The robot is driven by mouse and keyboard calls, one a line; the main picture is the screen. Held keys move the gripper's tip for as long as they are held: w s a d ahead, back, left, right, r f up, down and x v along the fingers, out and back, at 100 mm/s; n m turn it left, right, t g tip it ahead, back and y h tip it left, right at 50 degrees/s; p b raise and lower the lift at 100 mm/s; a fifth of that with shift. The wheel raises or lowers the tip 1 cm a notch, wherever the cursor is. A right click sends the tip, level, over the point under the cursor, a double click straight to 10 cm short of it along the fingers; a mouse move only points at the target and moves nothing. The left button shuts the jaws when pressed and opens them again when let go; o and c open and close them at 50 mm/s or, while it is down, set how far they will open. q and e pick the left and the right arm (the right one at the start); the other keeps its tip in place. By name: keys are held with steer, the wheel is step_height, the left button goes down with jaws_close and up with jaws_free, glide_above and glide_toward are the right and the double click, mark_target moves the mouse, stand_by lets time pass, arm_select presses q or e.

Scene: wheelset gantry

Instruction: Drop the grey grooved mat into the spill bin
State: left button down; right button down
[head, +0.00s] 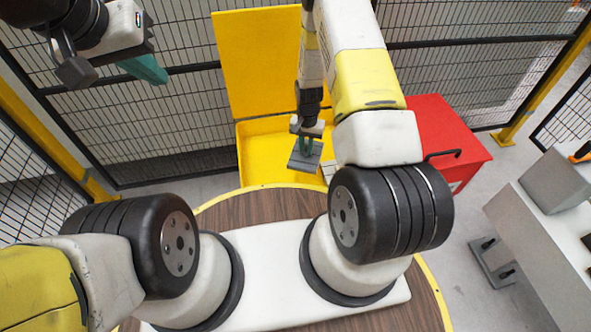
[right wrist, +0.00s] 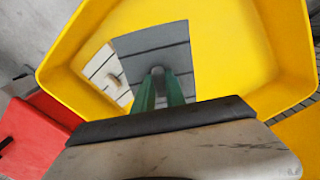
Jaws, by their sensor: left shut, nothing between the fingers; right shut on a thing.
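The grey grooved mat (head: 304,158) is held in my right gripper (head: 306,144), whose green fingers are shut on it. In the right wrist view the mat (right wrist: 155,50) shows beyond the fingers (right wrist: 162,88), against the yellow inside of the spill bin (right wrist: 235,50). The bin (head: 258,165) stands behind the round table in the head view, its lid (head: 258,60) raised. The mat appears to be over the bin's opening; its height above the floor of the bin is unclear. My left gripper (head: 146,68) is shut and empty at upper left, away from the bin.
A pale grooved piece (right wrist: 104,72) lies inside the bin, partly hidden by the mat. A red box (head: 440,135) stands right of the bin. Black mesh fencing (head: 180,120) runs behind. A grey-white bench (head: 545,240) is at right.

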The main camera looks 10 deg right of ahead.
steer(key=shift+f, duration=0.55)
steer(key=c, duration=1.3)
jaws_free()
steer(key=shift+r, duration=0.1)
step_height(320, 180, up, 8)
steer(key=shift+f, duration=0.2)
